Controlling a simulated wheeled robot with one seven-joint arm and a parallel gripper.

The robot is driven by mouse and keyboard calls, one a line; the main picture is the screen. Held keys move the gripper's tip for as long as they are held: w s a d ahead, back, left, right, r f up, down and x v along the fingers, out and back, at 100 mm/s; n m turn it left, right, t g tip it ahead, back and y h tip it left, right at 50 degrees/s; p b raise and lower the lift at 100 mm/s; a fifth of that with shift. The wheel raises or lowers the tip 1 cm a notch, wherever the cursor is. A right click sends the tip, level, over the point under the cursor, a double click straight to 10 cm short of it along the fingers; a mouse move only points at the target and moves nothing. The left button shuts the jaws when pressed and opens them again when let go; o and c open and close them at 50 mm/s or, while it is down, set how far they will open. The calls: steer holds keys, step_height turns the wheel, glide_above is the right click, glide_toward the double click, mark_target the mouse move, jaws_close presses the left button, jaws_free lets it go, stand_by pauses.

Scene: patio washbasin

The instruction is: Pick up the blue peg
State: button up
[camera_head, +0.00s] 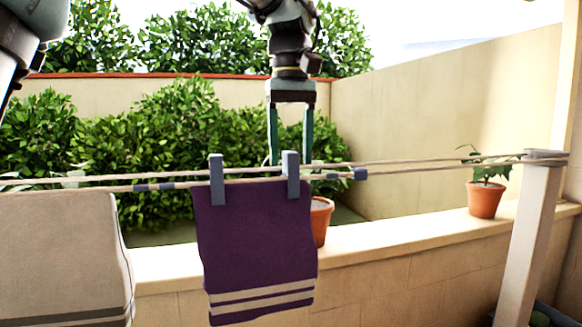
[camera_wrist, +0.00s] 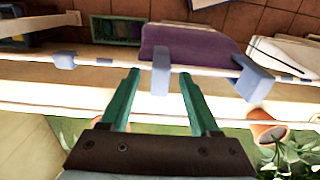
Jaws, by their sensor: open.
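Two grey-blue pegs clip a purple towel (camera_head: 255,245) to the line. The right peg (camera_head: 291,174) is under my gripper (camera_head: 290,160); the left peg (camera_head: 217,180) stands apart from it. My gripper points down, its teal fingers open and empty, one on each side of the right peg in the picture. In the wrist view that peg (camera_wrist: 160,71) shows between and just beyond the fingertips (camera_wrist: 160,75), with a gap on both sides. The other peg (camera_wrist: 255,78) is to the right there. Whether the fingers reach its depth is hard to tell.
Two cords (camera_head: 420,168) run across to a pale post (camera_head: 535,230). Small blue pieces sit on them, one right of the towel (camera_head: 360,174). A pale cloth (camera_head: 60,255) hangs at left. A wall ledge with potted plants (camera_head: 485,198) is behind.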

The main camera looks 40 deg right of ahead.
steer(key=shift+f, duration=0.35)
steer(key=shift+c, duration=0.3)
jaws_close()
